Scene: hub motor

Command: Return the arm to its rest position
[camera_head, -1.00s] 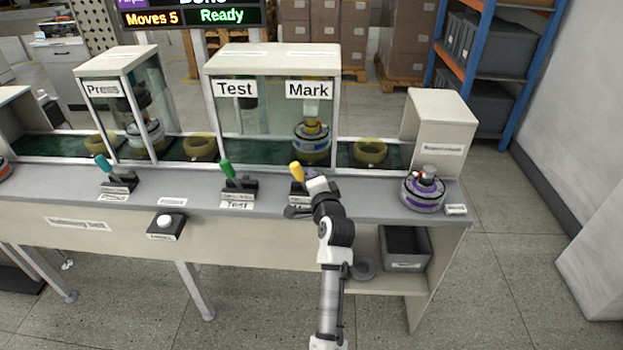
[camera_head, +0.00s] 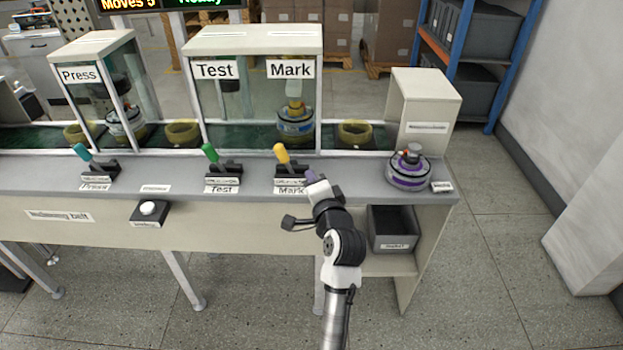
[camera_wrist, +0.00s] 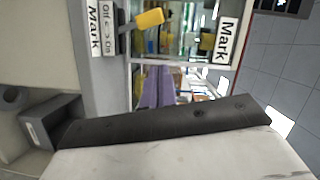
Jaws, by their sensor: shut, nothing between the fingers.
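My arm reaches up from the bottom of the head view to the bench front. My gripper (camera_head: 312,177) has purple fingers and hangs just right of the yellow Mark lever (camera_head: 283,155), with nothing held. In the wrist view its purple fingers (camera_wrist: 157,88) are together and empty. The yellow lever handle (camera_wrist: 149,18) also shows there, apart from the fingers.
The bench (camera_head: 347,186) carries a green Test lever (camera_head: 212,154), a teal Press lever (camera_head: 84,153) and a white button (camera_head: 148,208). A purple-banded motor (camera_head: 408,170) stands at the right end. A grey bin (camera_head: 392,230) sits below. Floor at right is clear.

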